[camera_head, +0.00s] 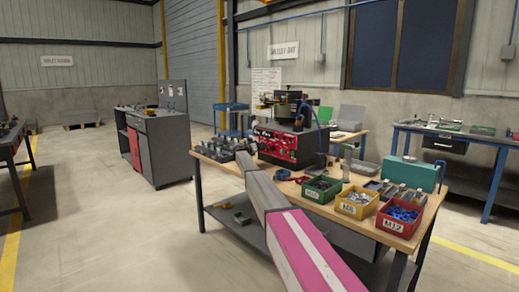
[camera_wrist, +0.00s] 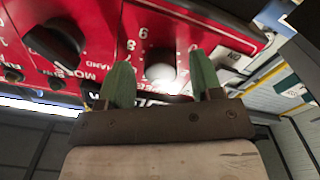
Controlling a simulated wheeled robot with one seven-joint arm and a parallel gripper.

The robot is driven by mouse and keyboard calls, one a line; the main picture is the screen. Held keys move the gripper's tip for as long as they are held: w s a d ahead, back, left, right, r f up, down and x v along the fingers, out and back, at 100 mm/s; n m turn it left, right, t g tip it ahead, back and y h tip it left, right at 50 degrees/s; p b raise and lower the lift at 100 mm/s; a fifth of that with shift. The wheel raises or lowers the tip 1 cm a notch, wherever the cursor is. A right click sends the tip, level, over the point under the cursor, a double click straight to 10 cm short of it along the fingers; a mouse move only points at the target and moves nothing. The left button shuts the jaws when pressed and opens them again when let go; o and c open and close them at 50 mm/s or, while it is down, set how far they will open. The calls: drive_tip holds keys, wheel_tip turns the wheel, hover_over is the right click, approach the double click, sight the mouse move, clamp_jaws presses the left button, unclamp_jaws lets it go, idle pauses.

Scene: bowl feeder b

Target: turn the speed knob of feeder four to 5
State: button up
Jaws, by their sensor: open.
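The red control panel of the feeder (camera_head: 280,146) stands on the workbench in the head view. In the wrist view the panel (camera_wrist: 105,22) appears upside down. A dark round knob (camera_wrist: 160,58) with a pale, brightly lit face sits within a number scale, with 9, 8 and 7 readable to its left. A partly hidden label by it seems to read SPEED. My gripper (camera_wrist: 160,66) is open, with one green finger on each side of this knob. Contact cannot be told, nor can the knob's setting. The feeder's number is not readable.
In the head view, green, yellow and red bins (camera_head: 403,214) of parts stand on the bench (camera_head: 425,208) right of my arm. A teal box (camera_head: 410,172) is behind them.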

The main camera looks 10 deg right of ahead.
drive_tip(key=v, duration=1)
drive_tip(key=shift+s+a, duration=0.25)
drive_tip(key=shift+a, duration=0.05)
drive_tip(key=shift+a, duration=0.1)
